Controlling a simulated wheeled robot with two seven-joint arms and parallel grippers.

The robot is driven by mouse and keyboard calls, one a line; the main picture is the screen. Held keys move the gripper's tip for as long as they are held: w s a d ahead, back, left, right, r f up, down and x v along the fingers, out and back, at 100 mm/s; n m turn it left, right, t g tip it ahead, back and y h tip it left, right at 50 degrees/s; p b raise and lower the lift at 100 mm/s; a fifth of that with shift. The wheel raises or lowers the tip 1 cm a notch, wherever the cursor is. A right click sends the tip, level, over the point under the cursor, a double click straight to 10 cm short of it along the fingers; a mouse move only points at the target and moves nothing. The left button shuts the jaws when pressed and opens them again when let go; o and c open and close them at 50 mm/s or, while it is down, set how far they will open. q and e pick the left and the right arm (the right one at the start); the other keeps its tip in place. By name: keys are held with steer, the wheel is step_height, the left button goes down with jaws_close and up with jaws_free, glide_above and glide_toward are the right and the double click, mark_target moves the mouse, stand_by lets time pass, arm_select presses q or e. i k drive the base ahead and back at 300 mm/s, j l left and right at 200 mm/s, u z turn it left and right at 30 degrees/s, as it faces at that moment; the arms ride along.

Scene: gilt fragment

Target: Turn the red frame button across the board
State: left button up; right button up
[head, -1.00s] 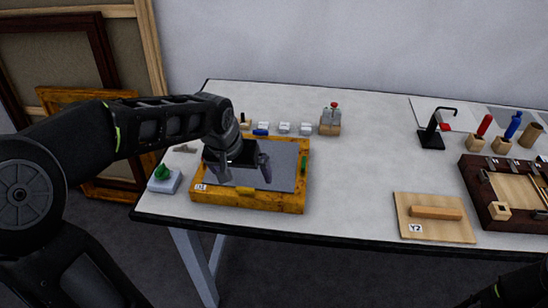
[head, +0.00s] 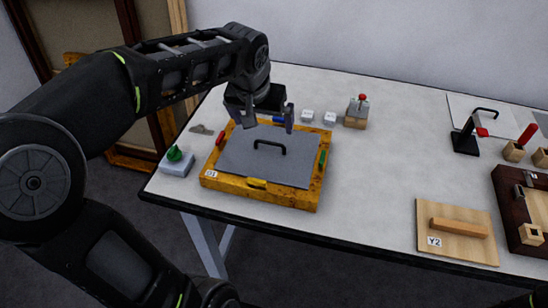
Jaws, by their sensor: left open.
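The gilt frame (head: 312,199) lies flat on the table with a grey board (head: 236,160) in it and a black handle (head: 270,144) on the board. The red button (head: 221,138) is on the left rail, lying roughly along it; I cannot tell whether it overlaps the board. My left gripper (head: 270,122) is open and empty above the back of the frame, right of the red button, hiding part of the back rail.
A green knob on a pale block (head: 177,162) stands left of the frame. Small white blocks (head: 307,116) and a red-topped grey device (head: 357,111) stand behind it. A wooden board (head: 457,248) marked Y2 lies at right. The table middle is clear.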

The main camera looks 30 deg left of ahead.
mark_target(221, 135)
steer(key=u, duration=1.2)
